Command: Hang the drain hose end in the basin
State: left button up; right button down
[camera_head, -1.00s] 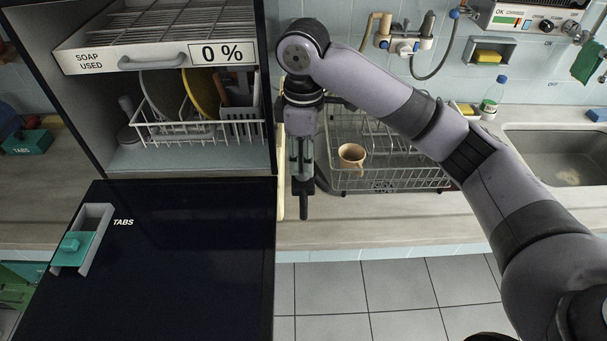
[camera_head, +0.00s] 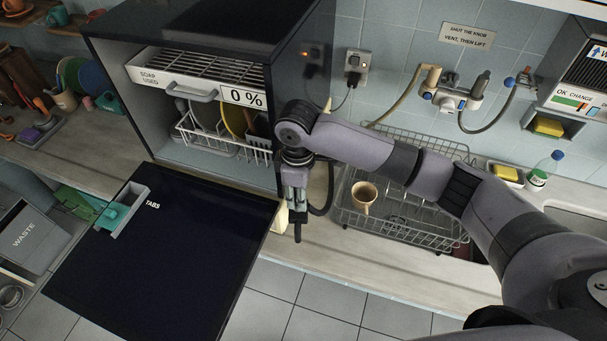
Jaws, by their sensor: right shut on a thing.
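My right gripper (camera_head: 296,207) points down beside the dishwasher's right side, above the counter's front edge. It is shut on what looks like the end of the dark drain hose (camera_head: 324,207), mostly hidden by the fingers. The dark hose curves just right of the gripper, beside the dish rack. The basin (camera_head: 580,222) is at the far right, cut by the picture edge and partly hidden by my right arm. My left gripper is not in view.
The open dishwasher (camera_head: 150,265) has its door lowered over the counter front. A wire dish rack (camera_head: 405,232) with a beige cup (camera_head: 364,196) stands between gripper and basin. A bottle (camera_head: 544,172) and sponge (camera_head: 506,172) sit near the basin. Wall taps (camera_head: 448,98) are behind.

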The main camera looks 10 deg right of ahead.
jog(key=shift+d+n, duration=0.15)
jog(key=shift+n, duration=0.15)
jog(key=w+n, duration=0.1)
jog(key=n, duration=0.1)
jog(key=shift+w+d+f+n, duration=0.15)
jog(key=shift+w+f+n, duration=0.25)
jog(key=w+d+f+n+b, duration=0.3)
jog(key=w+d+n+b, duration=0.2)
jog(key=w+b, duration=0.2)
jog(key=w+d+f+n+b, duration=0.3)
jog(key=w+d+n+b, duration=0.1)
jog(key=w+n+b, duration=0.2)
jog(key=shift+w+d+f+b, duration=0.35)
jog(key=shift+w+b, duration=0.15)
jog(key=shift+b, duration=0.55)
jog(key=shift+f, duration=0.1)
notch_tip(320, 180, down, 4)
jog(key=shift+f+b, duration=0.1)
jog(key=shift+b, duration=0.55)
